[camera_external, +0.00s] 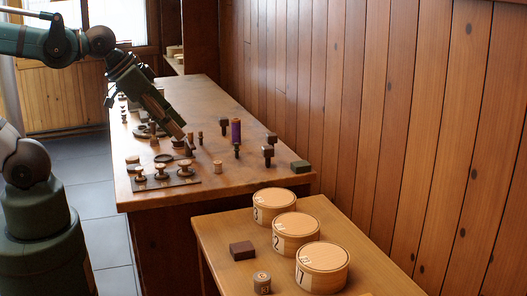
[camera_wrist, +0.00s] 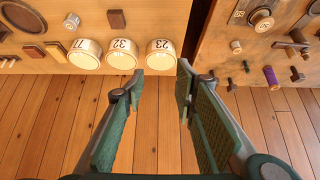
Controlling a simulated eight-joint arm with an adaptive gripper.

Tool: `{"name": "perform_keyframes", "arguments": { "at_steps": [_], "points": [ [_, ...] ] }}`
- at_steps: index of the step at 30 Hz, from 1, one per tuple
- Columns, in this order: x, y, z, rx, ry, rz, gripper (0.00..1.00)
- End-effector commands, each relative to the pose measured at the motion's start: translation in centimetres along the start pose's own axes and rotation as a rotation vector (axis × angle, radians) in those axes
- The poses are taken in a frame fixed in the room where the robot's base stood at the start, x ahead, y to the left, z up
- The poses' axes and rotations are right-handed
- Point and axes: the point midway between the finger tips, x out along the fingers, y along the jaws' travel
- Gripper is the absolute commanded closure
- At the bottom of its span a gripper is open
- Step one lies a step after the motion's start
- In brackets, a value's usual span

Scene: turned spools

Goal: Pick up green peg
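My gripper (camera_wrist: 161,70) is open in the wrist view, its two green-padded fingers apart with nothing between them. In the external view my gripper (camera_external: 187,143) slants down over the workbench, and its fingertips are hard to make out. A small dark green block-like piece (camera_external: 301,167) lies at the workbench's near right corner. A small dark piece near the bench edge in the wrist view (camera_wrist: 232,86) may be the same one, to the right of my fingers.
The workbench (camera_external: 215,180) holds a purple spool (camera_external: 235,131), dark mallet-like pieces (camera_external: 267,153) and wooden spools on a dark plate (camera_external: 180,183). A lower table (camera_external: 225,224) carries three round numbered boxes (camera_external: 322,268) and a dark block (camera_external: 242,251). A plank wall stands right.

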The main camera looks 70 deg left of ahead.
Motion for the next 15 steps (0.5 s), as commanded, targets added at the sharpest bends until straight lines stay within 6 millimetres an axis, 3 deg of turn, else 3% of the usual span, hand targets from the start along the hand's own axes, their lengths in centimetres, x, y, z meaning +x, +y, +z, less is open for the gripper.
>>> {"name": "perform_keyframes", "arguments": {
  "at_steps": [8,15],
  "points": [
    [0.0,-0.3,-0.5,-0.019,-0.007,-0.004,0.71],
    [0.2,-1.3,-2.4,-0.094,-0.036,-0.018,0.71]
  ]
}}
